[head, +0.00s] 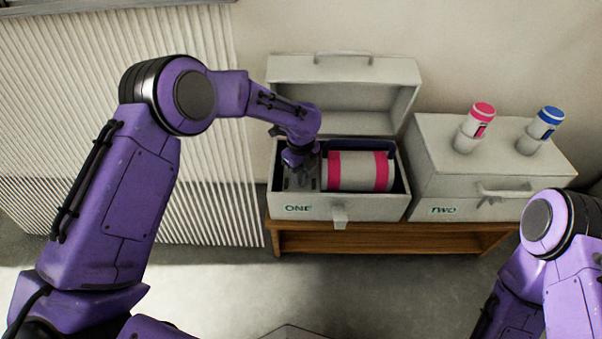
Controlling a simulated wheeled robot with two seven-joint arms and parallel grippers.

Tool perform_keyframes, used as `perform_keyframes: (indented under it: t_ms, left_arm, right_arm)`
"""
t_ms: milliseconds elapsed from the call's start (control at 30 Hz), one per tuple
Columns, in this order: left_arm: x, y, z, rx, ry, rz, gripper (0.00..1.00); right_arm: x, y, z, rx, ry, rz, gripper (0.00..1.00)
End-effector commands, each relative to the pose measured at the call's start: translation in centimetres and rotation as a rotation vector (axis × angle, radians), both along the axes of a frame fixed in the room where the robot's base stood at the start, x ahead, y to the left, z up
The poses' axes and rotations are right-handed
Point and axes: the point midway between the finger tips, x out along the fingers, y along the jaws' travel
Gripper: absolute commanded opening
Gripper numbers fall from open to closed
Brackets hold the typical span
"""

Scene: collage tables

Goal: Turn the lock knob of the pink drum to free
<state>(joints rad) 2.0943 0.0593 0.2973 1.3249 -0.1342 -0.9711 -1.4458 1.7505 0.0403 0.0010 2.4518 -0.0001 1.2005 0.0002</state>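The pink drum (359,171) is a pale cylinder with two pink bands. It lies on its side inside the open box marked ONE (322,207). My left gripper (300,178) reaches down into this box at the drum's left end, over a grey part. The lock knob cannot be made out; the gripper and wrist cover that area. The fingers are too small and dark to tell open from shut. My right arm shows at the lower right, but its gripper is out of the picture.
The lid (340,85) of box ONE stands open behind it. A closed box marked TWO (470,210) stands to the right, with a pink-capped bottle (483,112) and a blue-capped bottle (550,115) in holders on top. Both boxes rest on a wooden bench (390,240). A ribbed panel (215,200) stands left.

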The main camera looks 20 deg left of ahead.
Motion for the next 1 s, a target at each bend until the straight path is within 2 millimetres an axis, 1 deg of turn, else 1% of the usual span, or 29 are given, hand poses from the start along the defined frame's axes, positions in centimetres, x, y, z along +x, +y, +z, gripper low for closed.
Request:
perform_keyframes:
  t_ms: [133,267,467,700,1000]
  left_arm:
    - [0.0,0.0,0.1,0.0,0.0,0.004,0.0]
    - [0.0,0.0,0.2,0.0,0.0,0.025,0.0]
    - [0.0,0.0,0.6,0.0,0.001,0.116,0.0]
    - [0.0,0.0,0.7,0.0,0.002,0.316,0.0]
    - [0.0,0.0,0.4,0.0,0.0,0.603,0.0]
  right_arm:
    - [0.0,0.0,0.1,0.0,0.0,0.0,0.43]
    - [0.0,0.0,0.7,-0.001,-0.001,0.0,0.43]
    - [0.1,0.0,2.7,-0.001,-0.001,0.001,0.43]
    - [0.1,0.0,5.9,-0.001,-0.001,0.001,0.43]
    - [0.1,0.0,8.6,-0.001,-0.001,0.001,0.43]
